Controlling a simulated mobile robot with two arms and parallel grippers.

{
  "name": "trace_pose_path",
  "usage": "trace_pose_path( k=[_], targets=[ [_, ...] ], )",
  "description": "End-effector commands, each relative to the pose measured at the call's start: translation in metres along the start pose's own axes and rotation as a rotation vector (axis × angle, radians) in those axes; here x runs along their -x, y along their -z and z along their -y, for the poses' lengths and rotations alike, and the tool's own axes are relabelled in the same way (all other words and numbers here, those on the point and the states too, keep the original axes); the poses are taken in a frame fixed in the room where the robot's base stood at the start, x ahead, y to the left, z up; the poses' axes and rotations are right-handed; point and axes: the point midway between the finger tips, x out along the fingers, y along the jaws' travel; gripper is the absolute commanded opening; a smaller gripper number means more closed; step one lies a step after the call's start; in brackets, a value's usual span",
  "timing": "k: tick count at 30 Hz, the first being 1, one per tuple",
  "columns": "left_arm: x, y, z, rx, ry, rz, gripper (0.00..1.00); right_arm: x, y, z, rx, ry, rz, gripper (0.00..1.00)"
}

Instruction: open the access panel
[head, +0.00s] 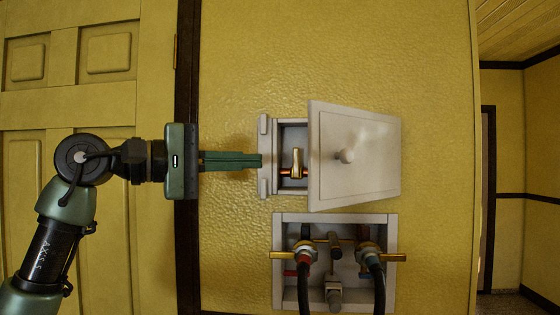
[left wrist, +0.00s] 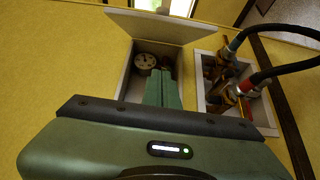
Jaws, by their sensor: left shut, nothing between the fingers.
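The access panel (head: 355,158) is a white door with a round knob (head: 346,156), standing ajar on a small wall box (head: 265,180). It swings out toward the right, and part of the box inside shows, with a brass valve handle (head: 297,165) on a copper pipe. In the left wrist view the panel (left wrist: 150,25) stands out from the box (left wrist: 124,75), and a round dial (left wrist: 145,62) shows inside. My left gripper (head: 260,160) is shut and empty, its fingertips at the box's left edge, apart from the panel. My right gripper is not in view.
Below is an open white valve box (head: 390,222) with brass valves and two dark hoses (head: 304,285); it also shows in the left wrist view (left wrist: 262,112). A yellow panelled door (head: 95,105) is at left. The yellow wall (head: 330,50) above is clear.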

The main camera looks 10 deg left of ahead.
Motion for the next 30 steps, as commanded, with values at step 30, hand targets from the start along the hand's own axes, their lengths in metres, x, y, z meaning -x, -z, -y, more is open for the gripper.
trace_pose_path(
  k=[30],
  targets=[
    [-0.103,-0.040,0.000,0.007,-0.002,0.004,0.00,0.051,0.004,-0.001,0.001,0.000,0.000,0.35]
  ],
)
